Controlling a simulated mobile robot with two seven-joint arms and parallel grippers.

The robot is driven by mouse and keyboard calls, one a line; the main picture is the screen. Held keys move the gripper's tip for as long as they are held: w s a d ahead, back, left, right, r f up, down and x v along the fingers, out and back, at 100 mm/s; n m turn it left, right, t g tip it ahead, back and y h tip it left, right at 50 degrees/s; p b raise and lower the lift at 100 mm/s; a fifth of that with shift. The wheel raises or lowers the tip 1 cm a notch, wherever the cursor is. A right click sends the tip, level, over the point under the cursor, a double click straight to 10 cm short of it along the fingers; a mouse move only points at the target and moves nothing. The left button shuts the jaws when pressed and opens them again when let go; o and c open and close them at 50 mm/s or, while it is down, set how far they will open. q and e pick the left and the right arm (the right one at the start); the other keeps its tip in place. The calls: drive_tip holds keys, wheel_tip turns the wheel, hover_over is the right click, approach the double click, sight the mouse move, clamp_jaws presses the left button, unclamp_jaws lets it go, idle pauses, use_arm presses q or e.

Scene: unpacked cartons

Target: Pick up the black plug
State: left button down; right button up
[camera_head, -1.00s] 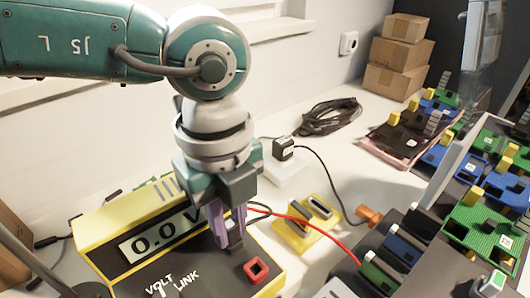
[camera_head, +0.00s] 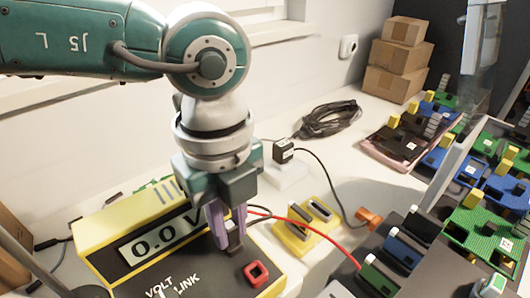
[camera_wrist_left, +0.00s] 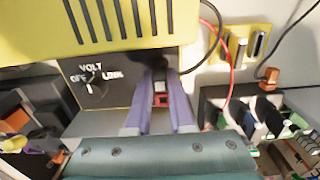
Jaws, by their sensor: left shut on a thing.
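A small black plug (camera_head: 235,249) stands at the front panel of the yellow volt meter (camera_head: 100,231), beside a red square socket (camera_head: 257,273). My left gripper (camera_head: 229,238) points down over the panel with its purple fingers shut on the black plug. In the left wrist view, the black plug (camera_wrist_left: 159,76) shows between the fingertips (camera_wrist_left: 160,90), with the red socket close by. The fingers hide part of the plug, so I cannot tell whether it is seated or lifted. My right gripper is not in view.
A white power strip (camera_head: 287,174) with a black adapter (camera_head: 283,150) stands behind. Circuit boards in racks (camera_head: 400,240) fill the right side.

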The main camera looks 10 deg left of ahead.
sight(229, 224)
use_arm(q)
wheel_tip(229, 224, up, 20)
drive_tip(key=shift+f+p, duration=0.2)
drive_tip(key=shift+p, duration=0.1)
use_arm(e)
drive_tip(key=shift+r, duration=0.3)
